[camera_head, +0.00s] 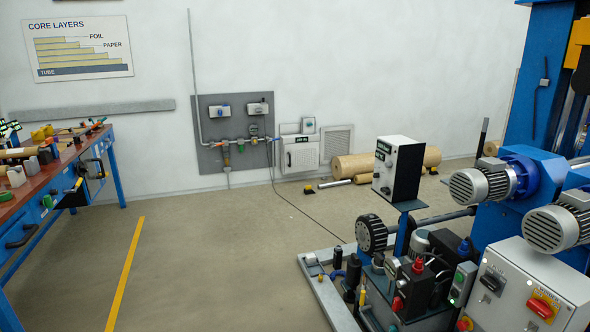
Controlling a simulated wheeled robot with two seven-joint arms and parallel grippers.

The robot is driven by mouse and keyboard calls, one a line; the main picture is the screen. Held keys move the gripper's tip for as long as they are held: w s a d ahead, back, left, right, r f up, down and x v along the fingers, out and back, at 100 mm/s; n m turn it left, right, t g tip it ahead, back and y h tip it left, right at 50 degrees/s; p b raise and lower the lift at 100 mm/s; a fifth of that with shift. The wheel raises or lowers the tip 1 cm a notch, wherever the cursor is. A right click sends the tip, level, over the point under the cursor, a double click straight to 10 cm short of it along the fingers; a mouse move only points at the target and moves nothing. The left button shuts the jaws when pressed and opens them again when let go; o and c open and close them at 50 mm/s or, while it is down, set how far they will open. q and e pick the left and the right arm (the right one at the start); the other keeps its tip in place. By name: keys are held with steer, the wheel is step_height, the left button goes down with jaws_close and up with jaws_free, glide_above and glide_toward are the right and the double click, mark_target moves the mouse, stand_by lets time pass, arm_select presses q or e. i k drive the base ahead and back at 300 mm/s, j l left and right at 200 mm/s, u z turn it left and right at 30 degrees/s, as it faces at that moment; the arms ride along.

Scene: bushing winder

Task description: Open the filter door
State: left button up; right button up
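I cannot tell for certain which of the two is the filter door. Neither of my grippers is in view.
A grey panel with pipes and valves (210,158) is left of the box. Paper rolls (358,166) lie to its right. A thin cable crosses the floor. Blue machinery (480,185) fills the right, a workbench (50,180) the left. The middle floor (220,250) is clear.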

mark_target(304, 156)
steer(key=i+j+u, duration=0.25)
steer(key=i, duration=0.6)
steer(key=i+u, duration=0.25)
steer(key=i, duration=1.55)
steer(key=i+z, duration=0.1)
steer(key=i, duration=1.75)
steer(key=i+z, duration=0.1)
steer(key=i, duration=0.85)
steer(key=i+j, duration=0.15)
steer(key=i, duration=0.75)
steer(key=i+l+z, duration=0.1)
steer(key=i+z, duration=0.9)
steer(key=z, duration=0.15)
